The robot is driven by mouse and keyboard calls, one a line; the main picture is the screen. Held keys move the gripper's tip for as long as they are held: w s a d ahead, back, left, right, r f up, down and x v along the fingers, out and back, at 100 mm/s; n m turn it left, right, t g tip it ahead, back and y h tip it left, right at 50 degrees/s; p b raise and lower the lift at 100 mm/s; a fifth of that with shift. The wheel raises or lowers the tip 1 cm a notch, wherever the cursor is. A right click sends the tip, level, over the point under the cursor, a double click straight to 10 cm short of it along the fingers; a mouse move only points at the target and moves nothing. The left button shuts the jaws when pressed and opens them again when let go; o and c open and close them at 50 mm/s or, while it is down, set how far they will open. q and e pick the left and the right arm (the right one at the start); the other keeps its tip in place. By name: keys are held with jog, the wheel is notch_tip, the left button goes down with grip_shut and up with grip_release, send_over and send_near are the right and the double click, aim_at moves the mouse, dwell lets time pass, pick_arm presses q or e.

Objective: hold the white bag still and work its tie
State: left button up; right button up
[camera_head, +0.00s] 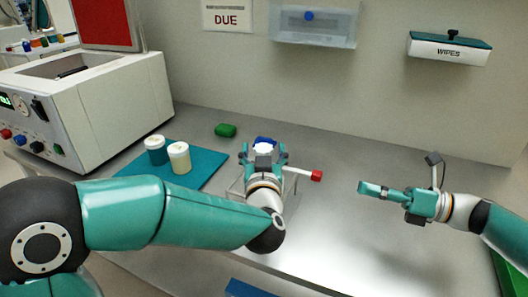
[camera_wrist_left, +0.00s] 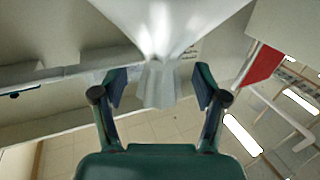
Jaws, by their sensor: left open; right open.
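The white bag (camera_wrist_left: 165,22) fills the top of the left wrist view, and its gathered neck (camera_wrist_left: 158,88) stands between the fingers of my left gripper (camera_wrist_left: 160,84). The fingers are apart, with a gap on each side of the neck. In the head view my left gripper (camera_head: 263,158) is at the table's middle, and a small white part of the bag (camera_head: 263,149) shows between its fingers. The rest of the bag is hidden there. I cannot make out the tie. My right gripper (camera_head: 372,189) is open and empty, over the table to the right, apart from the bag.
A red-tipped rod (camera_head: 316,175) sticks out right of my left gripper. A teal mat (camera_head: 205,181) with two white-lidded jars (camera_head: 179,158) lies left, and a green object (camera_head: 225,130) behind. A white machine (camera_head: 105,115) stands far left.

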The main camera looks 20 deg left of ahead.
pick_arm(q)
grip_shut()
dwell(1.1)
